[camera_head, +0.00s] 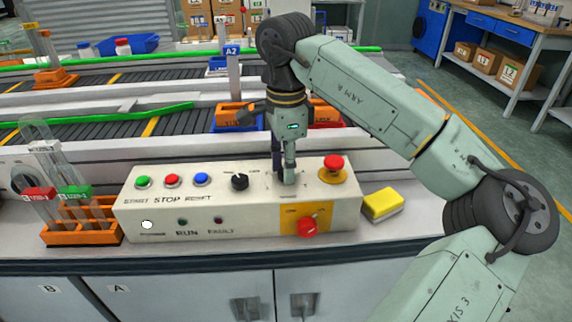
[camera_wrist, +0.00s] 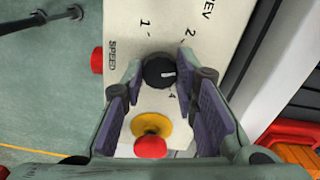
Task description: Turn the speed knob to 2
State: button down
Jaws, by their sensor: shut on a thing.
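The speed knob (camera_wrist: 156,72) is black and round with a white pointer mark. In the wrist view it sits between the two finger pads of my gripper (camera_wrist: 169,76), which is shut on it. The pointer aims to the right in that view, between the printed 2 (camera_wrist: 190,32) and 4 (camera_wrist: 172,96); whatever is printed there is hidden by the finger. The printed 1 (camera_wrist: 145,22) and the word SPEED (camera_wrist: 112,56) are clear. In the head view my gripper (camera_head: 288,178) points down onto the control box (camera_head: 150,205), and its fingers hide the knob.
A red emergency button (camera_head: 333,162) stands just right of my gripper. A black selector (camera_head: 239,182) is to its left. A red rotary switch (camera_head: 308,227) is on the box's front. A yellow block (camera_head: 382,204) and an orange tube rack (camera_head: 85,236) flank the box.

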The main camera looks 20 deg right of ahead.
jog(key=n, duration=0.4)
jog(key=shift+n, duration=2.2)
jog(key=c, duration=1.2)
grip_release()
jog(key=shift+c, duration=0.2)
jog(key=shift+r, duration=0.1)
notch_tip(320, 180, up, 12)
